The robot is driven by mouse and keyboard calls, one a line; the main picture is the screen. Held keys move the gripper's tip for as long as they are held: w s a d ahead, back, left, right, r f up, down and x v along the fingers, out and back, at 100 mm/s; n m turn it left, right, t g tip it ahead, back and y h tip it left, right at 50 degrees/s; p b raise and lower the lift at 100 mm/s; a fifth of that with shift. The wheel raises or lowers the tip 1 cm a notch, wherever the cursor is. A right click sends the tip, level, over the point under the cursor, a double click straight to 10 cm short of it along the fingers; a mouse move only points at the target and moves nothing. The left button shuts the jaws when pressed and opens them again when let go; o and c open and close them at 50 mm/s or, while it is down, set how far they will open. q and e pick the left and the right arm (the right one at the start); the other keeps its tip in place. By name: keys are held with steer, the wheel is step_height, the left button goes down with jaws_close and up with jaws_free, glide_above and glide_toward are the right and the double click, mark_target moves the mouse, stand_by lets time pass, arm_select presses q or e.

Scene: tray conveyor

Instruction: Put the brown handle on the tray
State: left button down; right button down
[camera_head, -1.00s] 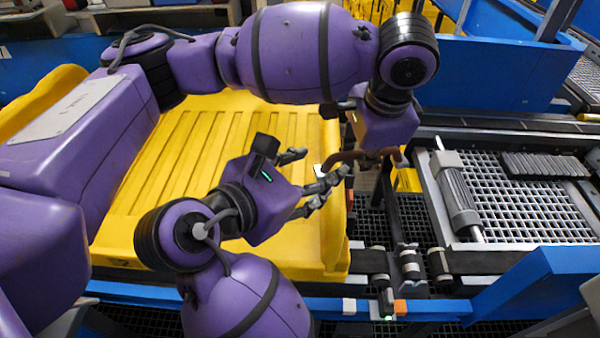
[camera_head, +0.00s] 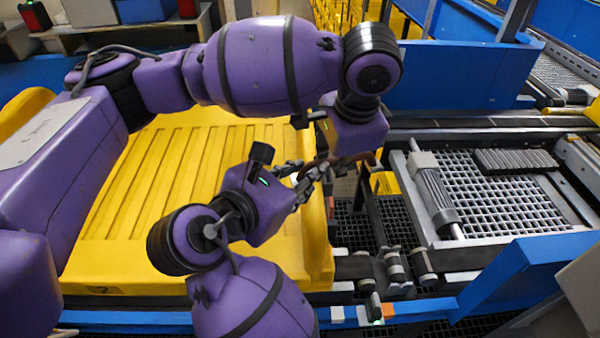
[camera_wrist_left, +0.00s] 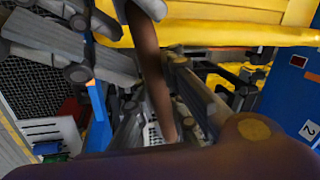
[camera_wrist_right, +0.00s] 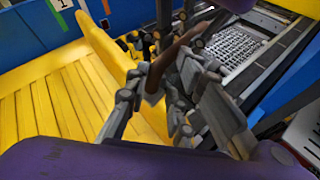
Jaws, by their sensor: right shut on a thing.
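The brown handle (camera_wrist_right: 168,62) is a curved bar. In the head view only a bit of the handle (camera_head: 348,159) shows under my left wrist. My right gripper (camera_head: 310,177) is shut on it, seen also in the right wrist view (camera_wrist_right: 160,85). My left gripper (camera_head: 350,145) hangs just above, its fingers mostly hidden in the head view. In the left wrist view the handle runs between the spread fingers of my left gripper (camera_wrist_left: 140,68). The large yellow ribbed tray (camera_head: 150,190) lies left of and below both grippers, its ribbed surface bare.
A conveyor frame with a metal grid (camera_head: 505,205) and a grey cylinder (camera_head: 434,195) stands at the right. A blue rail (camera_head: 420,306) runs along the front. A dark gap with rollers separates tray and grid. My two wrists are very close together.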

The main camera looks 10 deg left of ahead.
arm_select(q)
steer(key=shift+s+d, duration=0.15)
steer(key=shift+d, duration=0.05)
steer(key=c, duration=1.7)
jaws_free()
steer(key=shift+r, duration=0.1)
